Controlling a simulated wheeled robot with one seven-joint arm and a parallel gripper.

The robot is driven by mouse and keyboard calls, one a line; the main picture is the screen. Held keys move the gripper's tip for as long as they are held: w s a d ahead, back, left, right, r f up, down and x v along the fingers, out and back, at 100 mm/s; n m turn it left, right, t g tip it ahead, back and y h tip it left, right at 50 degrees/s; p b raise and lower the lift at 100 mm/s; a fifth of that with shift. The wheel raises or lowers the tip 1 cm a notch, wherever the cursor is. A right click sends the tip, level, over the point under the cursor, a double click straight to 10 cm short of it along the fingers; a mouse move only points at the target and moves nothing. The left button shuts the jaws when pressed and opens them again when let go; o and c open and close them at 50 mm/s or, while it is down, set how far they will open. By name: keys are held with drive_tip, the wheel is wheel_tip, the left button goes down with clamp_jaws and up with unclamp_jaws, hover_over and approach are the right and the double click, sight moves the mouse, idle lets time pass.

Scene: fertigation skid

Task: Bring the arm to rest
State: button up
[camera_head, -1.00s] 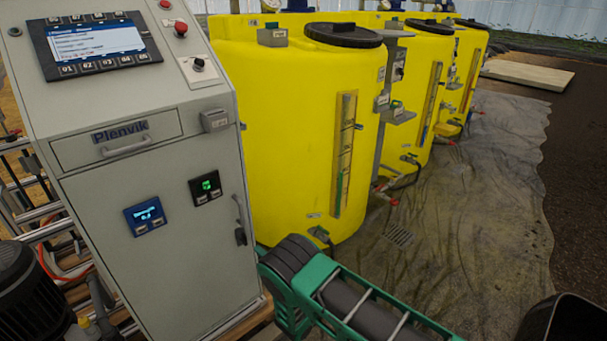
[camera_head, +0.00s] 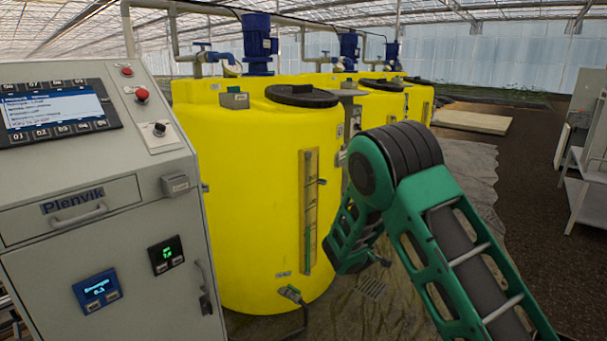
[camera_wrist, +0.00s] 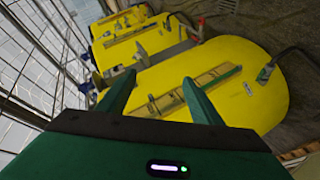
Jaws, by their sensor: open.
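My arm stands raised and bent at the right of the head view, its green and black elbow joint in front of the yellow tanks. The link beyond the elbow points down; I cannot make out the fingertips there. In the wrist view my gripper (camera_wrist: 157,90) has its two green fingers spread apart with nothing between them. Beyond the fingers lies the nearest yellow tank (camera_wrist: 240,70) with its level gauge, seen tilted. I see no contact between the fingers and the tank.
The grey control cabinet (camera_head: 100,220) stands at the left, with a screen and buttons. The yellow tanks (camera_head: 245,150) stand in a row behind my arm, with blue pumps (camera_head: 258,45) above. A grey rack (camera_head: 580,180) is at the far right.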

drive_tip(key=s+d+r+m+g+h, duration=0.1)
drive_tip(key=s+d+r+m+g, duration=0.15)
drive_tip(key=s+d, duration=0.4)
drive_tip(key=s+d+r+m+g+h, duration=0.2)
drive_tip(key=s+d+r+m, duration=0.15)
drive_tip(key=d, duration=0.65)
drive_tip(key=s+d+r+m+g+y, duration=0.1)
drive_tip(key=s+d+r+m+g, duration=0.1)
drive_tip(key=s+d, duration=0.35)
drive_tip(key=s+d+r+m+g, duration=0.1)
drive_tip(key=s+d+m+g, duration=0.1)
drive_tip(key=s, duration=0.6)
drive_tip(key=s+a+r+m+g+y, duration=0.1)
drive_tip(key=s+m+g+y, duration=0.1)
drive_tip(key=s, duration=1.5)
drive_tip(key=s+a+r+m+g+y, duration=0.2)
drive_tip(key=s+m+g+y, duration=0.1)
drive_tip(key=s, duration=1.5)
drive_tip(key=shift+r+m+y, duration=0.15)
drive_tip(key=shift+m+y, duration=0.15)
drive_tip(key=shift+y, duration=0.1)
drive_tip(key=shift+s+a, duration=0.1)
